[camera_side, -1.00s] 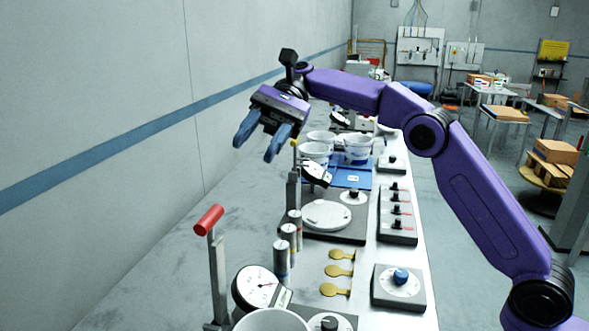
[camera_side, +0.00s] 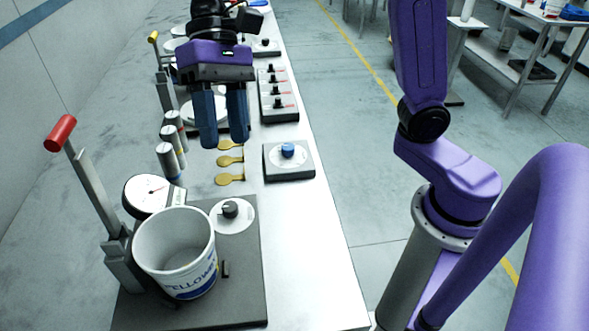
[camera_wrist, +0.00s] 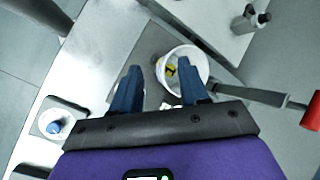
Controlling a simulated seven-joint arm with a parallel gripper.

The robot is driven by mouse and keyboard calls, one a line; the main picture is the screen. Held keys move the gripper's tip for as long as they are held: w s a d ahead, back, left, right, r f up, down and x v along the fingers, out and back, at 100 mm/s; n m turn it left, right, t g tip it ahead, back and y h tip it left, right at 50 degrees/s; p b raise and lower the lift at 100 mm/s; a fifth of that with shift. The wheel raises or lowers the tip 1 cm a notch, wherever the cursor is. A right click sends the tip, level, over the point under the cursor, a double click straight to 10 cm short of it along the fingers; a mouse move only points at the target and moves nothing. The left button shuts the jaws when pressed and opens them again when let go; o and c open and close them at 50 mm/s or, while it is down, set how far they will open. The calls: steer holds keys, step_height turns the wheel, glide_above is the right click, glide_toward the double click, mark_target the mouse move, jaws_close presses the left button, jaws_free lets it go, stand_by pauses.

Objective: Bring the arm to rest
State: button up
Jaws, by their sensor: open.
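My gripper (camera_side: 223,130) is open and empty, its two blue fingers pointing down above the bench in the side view. It hangs over the area by the several grey cylinders (camera_side: 172,140) and the yellow paddle-shaped pieces (camera_side: 231,161). In the wrist view my gripper (camera_wrist: 158,92) shows both fingers spread apart, with the white bucket (camera_wrist: 203,62) beyond them near the right finger. In the side view the white bucket (camera_side: 178,245) with blue lettering stands upright on a dark grey plate (camera_side: 235,290), nearer the camera than the gripper.
A lever with a red handle (camera_side: 60,133) rises left of the bucket, next to a round dial gauge (camera_side: 147,193). A box with a blue knob (camera_side: 288,160) and a box with several black knobs (camera_side: 278,95) line the bench's right side. The bench's front right surface (camera_side: 310,255) is clear.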

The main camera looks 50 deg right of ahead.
steer(key=s+d+f+n+t+h, duration=0.2)
steer(key=s+d+f+n, duration=0.4)
steer(key=d, duration=0.4)
steer(key=s+d+f+n+t+h, duration=0.2)
steer(key=s+d+f+n, duration=0.3)
steer(key=s+d, duration=0.4)
steer(key=shift+d+f+n+t, duration=0.45)
steer(key=shift+n+t, duration=0.15)
steer(key=shift+n, duration=0.1)
